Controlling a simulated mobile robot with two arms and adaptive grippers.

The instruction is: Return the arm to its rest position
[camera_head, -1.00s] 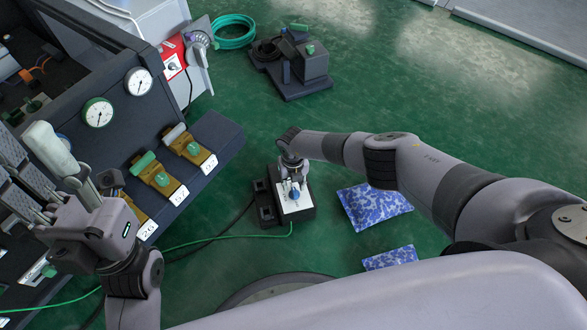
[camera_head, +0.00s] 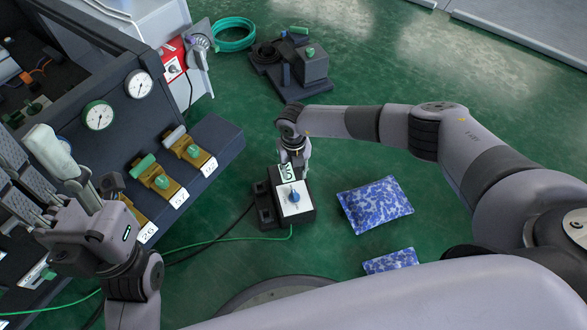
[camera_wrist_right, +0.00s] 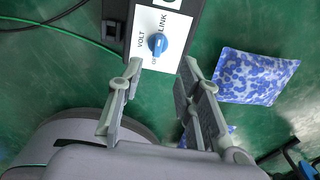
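My right gripper (camera_head: 292,168) is above the far end of a small dark box with a white plate (camera_head: 294,199) and a blue knob. In the right wrist view its two fingers (camera_wrist_right: 160,75) are spread apart with nothing between them. The plate (camera_wrist_right: 158,28), marked VOLT and LINK, lies beyond the fingertips with its blue knob (camera_wrist_right: 158,43) in plain sight. My left gripper (camera_head: 60,175) is at the left beside the bench with brass valves. Its fingers overlap from this angle, so I cannot tell whether it is open.
A dark bench (camera_head: 217,143) with green-handled valves and gauges stands at left. A blue-white patterned bag (camera_head: 375,204) and a smaller one (camera_head: 390,261) lie on the green floor. A dark device (camera_head: 305,68) and a coiled green hose (camera_head: 234,34) are farther back. Open floor lies right.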

